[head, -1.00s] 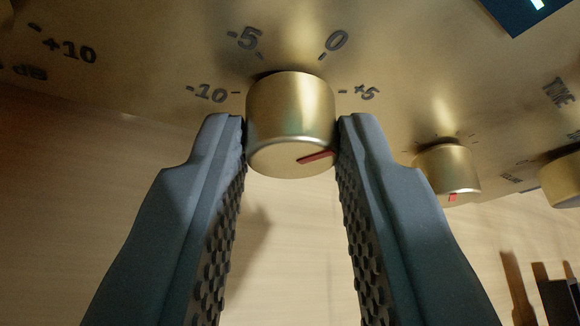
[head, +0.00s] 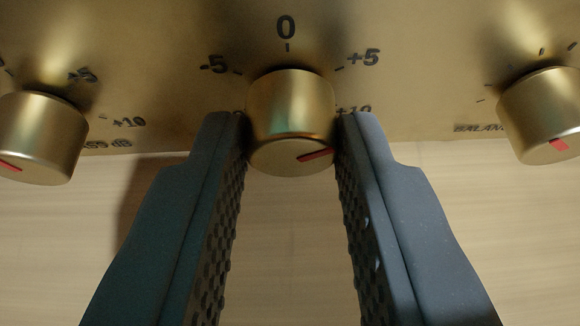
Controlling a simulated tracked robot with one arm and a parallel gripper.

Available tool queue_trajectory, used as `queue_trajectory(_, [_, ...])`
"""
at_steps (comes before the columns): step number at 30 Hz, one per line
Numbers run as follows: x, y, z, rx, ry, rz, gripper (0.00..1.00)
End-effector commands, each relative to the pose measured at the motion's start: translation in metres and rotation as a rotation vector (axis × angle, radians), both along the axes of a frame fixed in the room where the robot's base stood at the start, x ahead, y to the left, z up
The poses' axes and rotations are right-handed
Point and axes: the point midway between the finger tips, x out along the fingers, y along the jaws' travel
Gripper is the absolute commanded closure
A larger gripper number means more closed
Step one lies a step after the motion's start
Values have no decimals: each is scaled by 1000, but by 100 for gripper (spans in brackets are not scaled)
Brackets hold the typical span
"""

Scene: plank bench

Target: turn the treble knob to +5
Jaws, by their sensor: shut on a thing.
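The treble knob (head: 290,108) is a brass-coloured cylinder in the middle of the head view, between a knob with its own dB scale and one marked BALANCE. Its own name label is hidden. My gripper (head: 291,135) is shut on it, one ridged grey finger on each side. The red pointer (head: 315,155) on its front face points right and slightly up. Against the printed scale (head: 286,28), with 0 at the top and +5 (head: 363,57) at upper right, it appears to lie between +5 and +10. The -10 mark is mostly hidden behind the left finger.
The balance knob (head: 543,112) stands to the right. Below the gold panel (head: 180,55) is a pale wooden surface (head: 290,270), clear around my fingers.

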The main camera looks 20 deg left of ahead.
Motion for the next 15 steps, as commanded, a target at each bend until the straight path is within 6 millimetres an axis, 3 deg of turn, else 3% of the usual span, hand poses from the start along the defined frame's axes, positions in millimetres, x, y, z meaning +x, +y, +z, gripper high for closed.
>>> queue_trajectory(15, [0,0,-1,35,14,0,98])
